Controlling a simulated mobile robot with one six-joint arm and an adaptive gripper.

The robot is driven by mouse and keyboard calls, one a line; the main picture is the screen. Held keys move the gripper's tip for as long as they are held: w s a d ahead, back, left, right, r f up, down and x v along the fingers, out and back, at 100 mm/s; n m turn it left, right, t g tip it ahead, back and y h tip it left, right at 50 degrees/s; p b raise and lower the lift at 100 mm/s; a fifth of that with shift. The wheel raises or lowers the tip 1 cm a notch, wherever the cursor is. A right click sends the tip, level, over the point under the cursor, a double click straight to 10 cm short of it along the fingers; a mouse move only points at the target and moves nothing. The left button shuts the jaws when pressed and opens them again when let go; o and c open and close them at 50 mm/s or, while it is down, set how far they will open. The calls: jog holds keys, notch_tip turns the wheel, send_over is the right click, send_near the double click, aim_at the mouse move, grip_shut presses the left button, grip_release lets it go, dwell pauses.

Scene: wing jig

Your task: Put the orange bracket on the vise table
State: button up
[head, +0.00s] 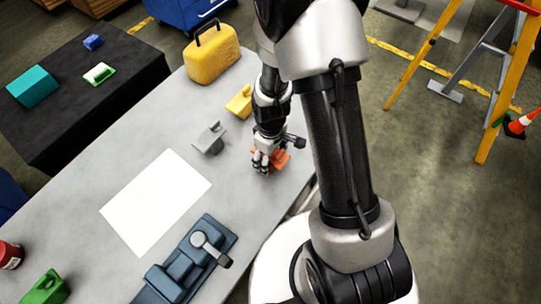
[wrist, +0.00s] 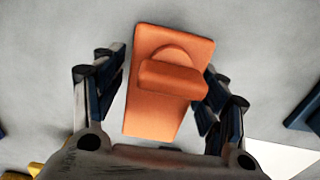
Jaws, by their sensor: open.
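The orange bracket (head: 281,158) lies on the grey table (head: 90,225) near its right edge, partly hidden by my gripper (head: 264,166). In the wrist view the bracket (wrist: 153,112) is a flat plate with a raised block across it. My open gripper (wrist: 162,85) has one finger on each side of the bracket, with a gap at the left finger. The right finger is close to the block; I cannot tell whether it touches. A blue vise (head: 180,268) with a grey-knobbed handle stands on the same grey table, at the front.
A grey bracket (head: 210,138) and a yellow bracket (head: 240,101) stand close to my gripper. A yellow case (head: 212,58) is at the back. A white sheet (head: 155,200) lies mid-table. A black table (head: 90,115) at left holds several small parts. A green part (head: 45,288) is front left.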

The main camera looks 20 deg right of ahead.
notch_tip(320, 180, up, 12)
jog(key=p, duration=0.4)
jog(key=shift+f, duration=0.1)
notch_tip(320, 180, up, 9)
jog(key=m+t, duration=0.1)
jog(key=m, duration=0.1)
send_over(272, 156)
jog(key=s+r+m+t, duration=0.3)
jog(key=s+r+m, duration=0.2)
jog(key=s+r, duration=0.9)
notch_tip(272, 156, up, 2)
jog(key=shift+t, duration=0.3)
